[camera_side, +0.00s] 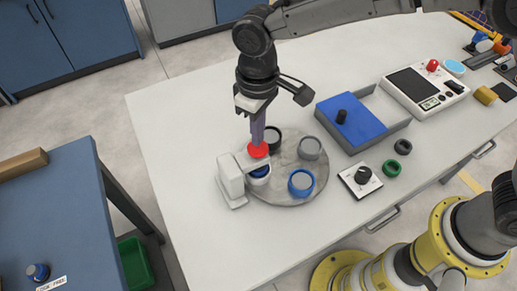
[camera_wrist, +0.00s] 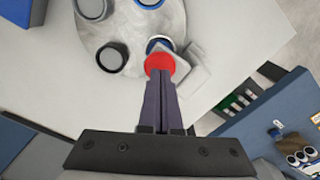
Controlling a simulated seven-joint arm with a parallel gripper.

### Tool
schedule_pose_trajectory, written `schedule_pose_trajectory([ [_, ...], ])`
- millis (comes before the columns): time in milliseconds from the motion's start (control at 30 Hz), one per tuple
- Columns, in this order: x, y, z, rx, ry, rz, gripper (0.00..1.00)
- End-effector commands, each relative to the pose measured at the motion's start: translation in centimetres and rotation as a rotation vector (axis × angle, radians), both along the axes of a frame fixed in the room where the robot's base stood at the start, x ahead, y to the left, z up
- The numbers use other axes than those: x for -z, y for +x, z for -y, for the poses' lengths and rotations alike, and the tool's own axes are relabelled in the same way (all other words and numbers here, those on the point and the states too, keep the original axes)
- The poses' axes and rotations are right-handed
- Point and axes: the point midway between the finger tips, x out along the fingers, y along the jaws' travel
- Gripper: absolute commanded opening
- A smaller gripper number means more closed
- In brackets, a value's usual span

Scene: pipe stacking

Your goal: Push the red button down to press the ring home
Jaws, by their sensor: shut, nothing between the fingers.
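The red button (camera_side: 258,151) sits on top of a white press (camera_side: 231,180) at the left edge of a round grey turntable (camera_side: 300,195). My gripper (camera_side: 257,140) is shut and empty, pointing down with its tips at the button's top; they appear to touch it. In the wrist view the button (camera_wrist: 160,63) shows just beyond the closed fingertips (camera_wrist: 160,78). Under the press arm stands a pipe with a blue ring (camera_side: 260,172), partly hidden by the arm and button. How far the ring is seated cannot be told.
The turntable also carries a blue-ringed pipe (camera_side: 301,183), a grey pipe (camera_side: 309,148) and a dark-ringed pipe (camera_side: 272,136). A blue-lidded box (camera_side: 350,119), a dial box (camera_side: 361,179) and loose black and green rings lie to the right. The table's left side is clear.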

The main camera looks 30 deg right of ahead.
Motion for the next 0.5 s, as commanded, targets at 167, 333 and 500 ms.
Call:
schedule_pose_trajectory([
  [167, 0.39, -0.01, 0.0, 0.0, -0.001, -0.001, 0.0],
  [333, 0.69, 0.01, -0.01, 0.0, 0.0, 0.0, 0.0],
  [500, 1.0, 0.0, 0.0, 0.0, -0.001, -0.001, 0.0],
])
